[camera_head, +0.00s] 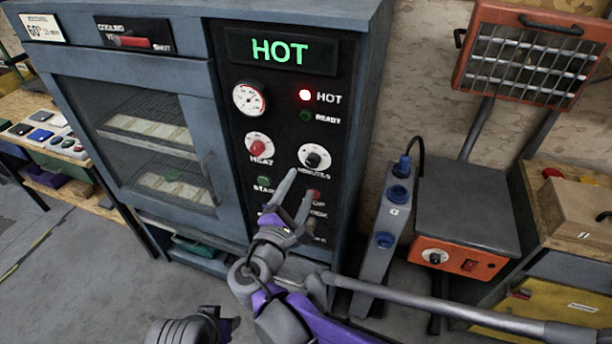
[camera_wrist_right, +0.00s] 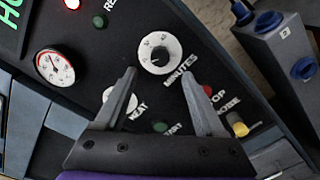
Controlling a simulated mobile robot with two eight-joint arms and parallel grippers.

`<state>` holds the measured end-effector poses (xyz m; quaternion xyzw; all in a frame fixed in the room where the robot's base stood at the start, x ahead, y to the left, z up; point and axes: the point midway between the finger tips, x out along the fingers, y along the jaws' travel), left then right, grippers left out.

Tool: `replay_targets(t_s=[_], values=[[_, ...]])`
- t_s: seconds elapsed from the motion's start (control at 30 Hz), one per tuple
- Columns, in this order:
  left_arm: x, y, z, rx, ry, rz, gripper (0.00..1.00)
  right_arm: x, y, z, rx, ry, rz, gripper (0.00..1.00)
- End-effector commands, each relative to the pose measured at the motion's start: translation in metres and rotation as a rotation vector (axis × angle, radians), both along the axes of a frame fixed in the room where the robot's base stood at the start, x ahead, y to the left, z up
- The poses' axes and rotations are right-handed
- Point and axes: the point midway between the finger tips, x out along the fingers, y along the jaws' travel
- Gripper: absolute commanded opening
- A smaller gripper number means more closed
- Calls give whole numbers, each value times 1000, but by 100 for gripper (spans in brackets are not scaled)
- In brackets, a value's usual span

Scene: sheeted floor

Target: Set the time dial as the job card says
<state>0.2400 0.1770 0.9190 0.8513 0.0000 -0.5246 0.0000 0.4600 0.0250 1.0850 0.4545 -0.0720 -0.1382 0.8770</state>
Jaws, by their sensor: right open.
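The time dial, marked MINUTES (camera_head: 314,157), is a white disc with a dark knob on the black panel of a blue-grey oven. The wrist view shows its face (camera_wrist_right: 159,55) whole; its setting is too small to read surely. My right gripper (camera_head: 303,182) is open and empty, just below the dial. In the wrist view, its fingertips (camera_wrist_right: 158,75) point toward the dial's lower edge, one on each side, with nothing between them. A card reading 60° (camera_head: 43,28) is at the oven's top left; its small print is unreadable.
The red-knobbed HEAT dial (camera_head: 259,145) is left of the time dial. A green START button (camera_head: 264,181) and a red STOP button (camera_head: 314,194) are below. The green HOT display (camera_head: 281,51) and red HOT lamp (camera_head: 305,95) are lit. A grey post (camera_head: 375,258) stands right.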

Motion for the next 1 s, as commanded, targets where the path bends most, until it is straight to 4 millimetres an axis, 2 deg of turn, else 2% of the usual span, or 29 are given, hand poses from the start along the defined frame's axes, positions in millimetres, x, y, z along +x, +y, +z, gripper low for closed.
replay_targets(t_s=[0.1,0.23,0.8,0.9,0.97,1.0], values=[[-1,0,-3,0,2,0,50,-18,6,-1,1,0,2,72],[-1,0,-4,0,2,0,50,-28,9,0,1,0,0,72],[-1,0,-4,0,2,0,50,-30,8,0,4,3,-4,72],[-1,0,-3,0,2,0,50,-29,-11,-7,50,36,-32,72],[-1,0,-3,0,1,0,50,-29,-34,-16,118,80,-71,72],[-1,0,-2,0,1,0,50,-31,-55,-26,182,119,-108,72]])
